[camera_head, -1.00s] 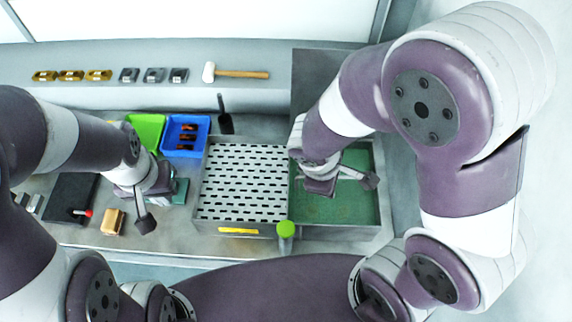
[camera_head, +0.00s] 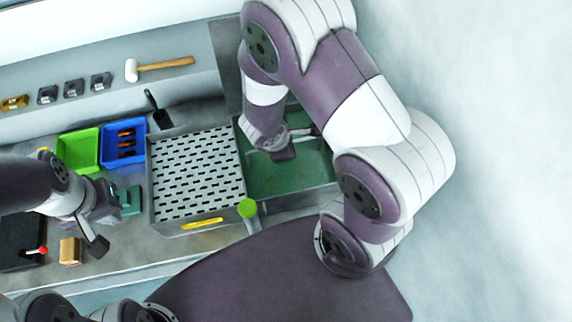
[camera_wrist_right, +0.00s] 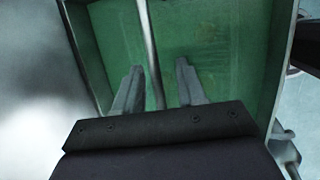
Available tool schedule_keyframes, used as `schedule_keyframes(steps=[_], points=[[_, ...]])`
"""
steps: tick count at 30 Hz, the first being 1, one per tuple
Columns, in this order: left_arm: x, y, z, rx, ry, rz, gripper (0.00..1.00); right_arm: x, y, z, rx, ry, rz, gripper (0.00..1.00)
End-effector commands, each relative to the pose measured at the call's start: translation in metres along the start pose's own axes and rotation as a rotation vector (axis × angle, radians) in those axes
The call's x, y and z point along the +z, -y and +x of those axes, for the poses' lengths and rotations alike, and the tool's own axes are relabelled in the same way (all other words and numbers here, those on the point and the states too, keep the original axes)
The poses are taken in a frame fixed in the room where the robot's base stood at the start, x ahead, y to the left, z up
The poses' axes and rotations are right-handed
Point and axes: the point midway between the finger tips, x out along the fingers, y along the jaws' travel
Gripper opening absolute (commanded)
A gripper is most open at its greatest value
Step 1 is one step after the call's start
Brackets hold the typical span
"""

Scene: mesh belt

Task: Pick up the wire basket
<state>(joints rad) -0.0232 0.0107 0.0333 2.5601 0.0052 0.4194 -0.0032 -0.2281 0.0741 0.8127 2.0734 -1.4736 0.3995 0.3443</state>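I cannot make out a wire basket clearly in either view. My right gripper (camera_head: 292,143) is over the green-floored tray (camera_head: 290,182), partly hidden by its arm. In the right wrist view my right gripper (camera_wrist_right: 158,78) is open, its two fingers apart and pointing at the green floor. A thin metal rod (camera_wrist_right: 148,35) runs between the fingers; I cannot tell whether it touches them or what it belongs to. My left gripper (camera_head: 104,226) is over the left of the bench, beside a teal block (camera_head: 130,199), and looks open and empty.
A slotted metal plate (camera_head: 197,173) adjoins the green tray. Green (camera_head: 78,150) and blue (camera_head: 124,143) bins, a black scoop (camera_head: 158,110) and a tan block (camera_head: 70,251) are on the bench. A mallet (camera_head: 160,66) lies on the back shelf.

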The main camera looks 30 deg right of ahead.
Motion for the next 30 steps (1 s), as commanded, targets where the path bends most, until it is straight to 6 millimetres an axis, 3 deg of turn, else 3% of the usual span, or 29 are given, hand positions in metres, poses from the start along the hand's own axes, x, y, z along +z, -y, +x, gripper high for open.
schedule_keyframes(steps=[3, 4, 7, 30], points=[[0.0000, 0.0000, -0.0004, 0.000, 0.000, 0.000, 0.00, 0.0000, -0.0003, -0.0007, 0.000, 0.000, 0.000, 0.40], [-0.0001, 0.0000, -0.0004, 0.000, 0.000, 0.000, 0.00, 0.0000, -0.0003, -0.0007, 0.000, 0.000, 0.000, 0.33], [-0.0001, 0.0000, -0.0004, 0.000, 0.000, 0.000, 0.00, 0.0000, -0.0003, -0.0008, 0.000, 0.000, 0.000, 0.01], [-0.0001, 0.0000, -0.0003, 0.000, 0.000, 0.000, 0.00, 0.0000, -0.0003, -0.0010, 0.000, 0.000, 0.001, 0.00]])
